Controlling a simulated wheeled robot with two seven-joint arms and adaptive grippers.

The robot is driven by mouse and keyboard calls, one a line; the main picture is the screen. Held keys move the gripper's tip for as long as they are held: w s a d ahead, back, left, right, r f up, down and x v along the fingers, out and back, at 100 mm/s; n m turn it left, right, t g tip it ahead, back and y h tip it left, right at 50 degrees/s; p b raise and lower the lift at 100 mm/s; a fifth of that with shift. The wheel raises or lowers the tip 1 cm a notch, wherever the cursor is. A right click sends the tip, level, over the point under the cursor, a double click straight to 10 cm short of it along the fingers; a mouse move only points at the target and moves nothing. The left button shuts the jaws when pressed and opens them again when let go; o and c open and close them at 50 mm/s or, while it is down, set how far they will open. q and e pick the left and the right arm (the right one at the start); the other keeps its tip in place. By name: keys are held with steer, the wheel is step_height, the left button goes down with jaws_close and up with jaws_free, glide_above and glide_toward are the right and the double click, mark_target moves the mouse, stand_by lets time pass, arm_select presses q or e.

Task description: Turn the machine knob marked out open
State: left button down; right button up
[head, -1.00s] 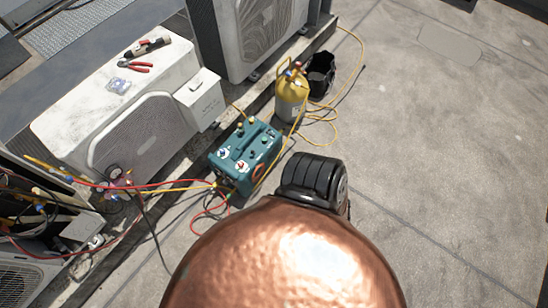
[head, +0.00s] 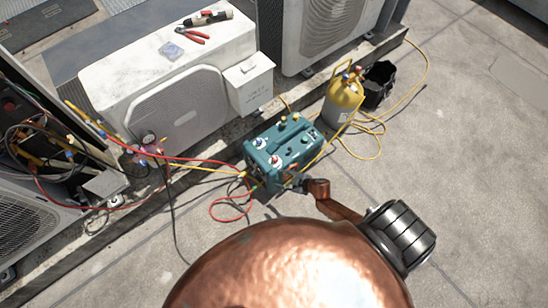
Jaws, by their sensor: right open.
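The teal machine (head: 302,152) stands on the ground in the middle of the head view, with several knobs and round dials on its top. One white dial with a blue centre (head: 261,143) and one with a red centre (head: 276,160) sit toward its left end. The knob markings are too small to read, so I cannot tell which one is marked out. My right gripper (head: 292,182) is open, by the machine's near side; I cannot tell whether it touches the machine. My left gripper is not in view.
Red and yellow hoses run left to the gauges (head: 149,139). A white condenser unit (head: 180,115) is at the left. Open concrete lies to the right.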

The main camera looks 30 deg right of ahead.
steer(key=w+a+r+n+y+b, duration=0.25)
steer(key=w+a+r+n, duration=0.2)
steer(key=w, duration=0.25)
steer(key=r+n+g+h+b, duration=0.1)
steer(key=n+g+h+b, duration=0.5)
steer(key=n+g+b, duration=0.25)
glide_above(275, 158)
steer(key=shift+s+a+m+g+b, duration=0.15)
steer(key=shift+a+m+g+b, duration=0.05)
steer(key=shift+m+g+b, duration=0.25)
steer(key=shift+d+h, duration=0.2)
steer(key=shift+h, duration=0.05)
step_height(275, 158, down, 6)
steer(key=b, duration=0.3)
steer(key=shift+f, duration=0.1)
steer(key=shift+f+b, duration=0.3)
steer(key=shift+f, duration=0.25)
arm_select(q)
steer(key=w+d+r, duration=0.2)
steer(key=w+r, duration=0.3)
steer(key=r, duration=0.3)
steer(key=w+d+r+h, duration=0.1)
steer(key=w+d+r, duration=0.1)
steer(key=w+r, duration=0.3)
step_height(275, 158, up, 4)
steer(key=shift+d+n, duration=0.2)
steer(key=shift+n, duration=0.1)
arm_select(e)
steer(key=shift+c, duration=0.2)
